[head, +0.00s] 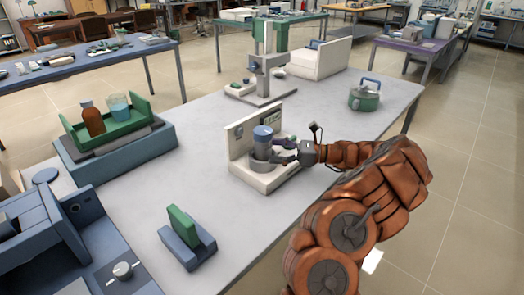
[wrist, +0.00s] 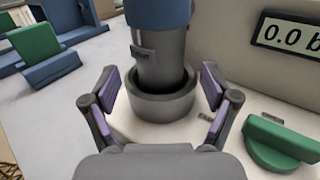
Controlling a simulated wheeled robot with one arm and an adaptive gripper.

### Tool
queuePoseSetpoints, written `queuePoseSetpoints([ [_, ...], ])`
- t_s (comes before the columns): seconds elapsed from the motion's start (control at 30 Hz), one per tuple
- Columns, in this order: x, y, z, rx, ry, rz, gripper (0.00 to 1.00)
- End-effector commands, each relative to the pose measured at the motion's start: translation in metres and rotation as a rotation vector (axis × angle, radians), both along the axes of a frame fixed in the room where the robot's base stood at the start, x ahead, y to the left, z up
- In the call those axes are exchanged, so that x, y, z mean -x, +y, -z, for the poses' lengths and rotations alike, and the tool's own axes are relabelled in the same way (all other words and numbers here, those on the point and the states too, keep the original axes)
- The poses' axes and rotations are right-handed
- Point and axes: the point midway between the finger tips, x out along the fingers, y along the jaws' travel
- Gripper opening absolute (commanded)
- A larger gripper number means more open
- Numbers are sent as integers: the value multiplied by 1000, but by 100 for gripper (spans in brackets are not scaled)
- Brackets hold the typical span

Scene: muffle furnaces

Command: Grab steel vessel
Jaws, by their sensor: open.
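The steel vessel (wrist: 160,65) is a grey upright cylinder with a blue upper part. It stands in a round dark grey collar (wrist: 161,102) on a cream device with an upright back panel. In the head view the vessel (head: 262,146) shows on the cream device (head: 262,181) near the middle of the bench. My gripper (wrist: 159,84) is open, with one purple-padded finger on each side of the vessel and collar. Gaps show between the fingers and the vessel. In the head view my gripper (head: 280,153) reaches in from the right, and its fingertips are partly hard to make out.
The device's panel has a display (wrist: 287,36), with a green part (wrist: 280,143) at right. Bare bench lies left of the device.

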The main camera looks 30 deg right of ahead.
Motion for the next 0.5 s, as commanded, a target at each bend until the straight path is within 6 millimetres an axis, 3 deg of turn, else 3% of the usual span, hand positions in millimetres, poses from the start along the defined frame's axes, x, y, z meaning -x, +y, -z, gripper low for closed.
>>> queuePoseSetpoints([
  [0.23, -23, 26, -4, 1, -1, -4, 86],
  [0.5, -27, 31, -3, 1, 0, -3, 86],
])
